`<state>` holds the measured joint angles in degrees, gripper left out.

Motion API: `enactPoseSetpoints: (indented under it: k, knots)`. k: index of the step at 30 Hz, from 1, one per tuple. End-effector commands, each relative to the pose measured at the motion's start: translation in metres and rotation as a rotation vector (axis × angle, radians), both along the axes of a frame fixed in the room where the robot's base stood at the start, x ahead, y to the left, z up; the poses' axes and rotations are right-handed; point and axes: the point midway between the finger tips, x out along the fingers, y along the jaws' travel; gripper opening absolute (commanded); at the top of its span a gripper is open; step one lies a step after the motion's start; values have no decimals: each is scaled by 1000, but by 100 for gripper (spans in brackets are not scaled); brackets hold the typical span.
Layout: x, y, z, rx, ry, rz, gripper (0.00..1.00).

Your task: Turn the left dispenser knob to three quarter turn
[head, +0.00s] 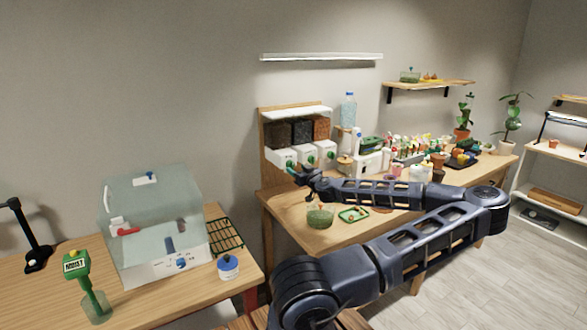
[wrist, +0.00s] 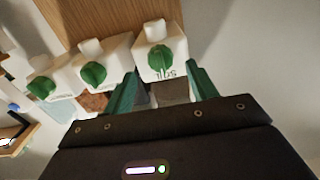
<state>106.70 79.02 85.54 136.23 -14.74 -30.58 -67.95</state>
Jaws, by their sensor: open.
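The left dispenser (head: 281,158) is a white box on a wooden-backed stand, under a dark-filled hopper. Its green knob (head: 290,163) shows just beside my gripper (head: 297,175) in the head view. In the wrist view, which looks upside down, this knob (wrist: 158,61) is on the rightmost white box, above lettering that seems to read SOIL. My gripper (wrist: 162,68) is open, with one green finger on each side of the knob. Nothing is between the fingers in their grip; whether a fingertip touches the knob I cannot tell. The knob's exact angle is unclear.
A glass bowl (head: 320,216) and a green tray (head: 353,214) stand on the table below my arm. A clear cabinet (head: 155,225) is left.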

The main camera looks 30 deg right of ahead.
Motion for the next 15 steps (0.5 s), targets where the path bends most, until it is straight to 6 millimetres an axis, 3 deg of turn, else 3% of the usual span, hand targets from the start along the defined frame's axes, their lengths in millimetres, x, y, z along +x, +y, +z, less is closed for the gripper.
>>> enactPoseSetpoints:
  k: [6, 15]
  knots:
    - [27, 1, 0, 0, -1, 1, 57]
    - [39, 1, 0, 0, 1, 1, 57]
